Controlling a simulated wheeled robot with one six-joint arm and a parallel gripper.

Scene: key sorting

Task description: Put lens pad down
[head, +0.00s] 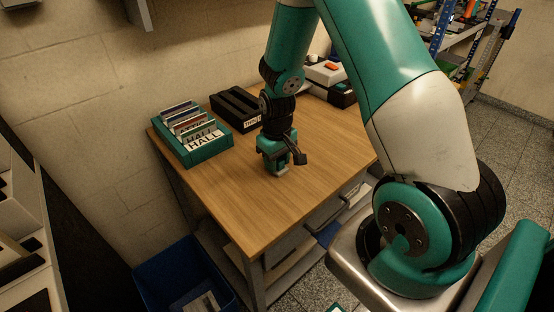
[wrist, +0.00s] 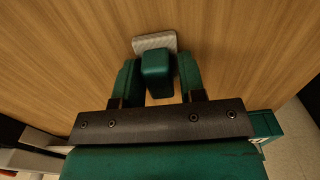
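The lens pad has a green block-shaped grip (wrist: 157,68) and a pale, flat base (wrist: 155,42). My gripper also shows in the head view (head: 279,168), low over the middle of the wooden table (head: 265,215). The pale base shows just below it there, at or very near the tabletop. I cannot tell whether it touches the wood. My gripper hides most of the pad in the head view.
A green rack (head: 208,154) of cards, one marked HALL, stands at the table's back left. A black slotted holder (head: 235,107) is behind it, and a white and black device (head: 328,75) is at the back right. The table's front is clear. A blue bin (head: 180,280) stands below left.

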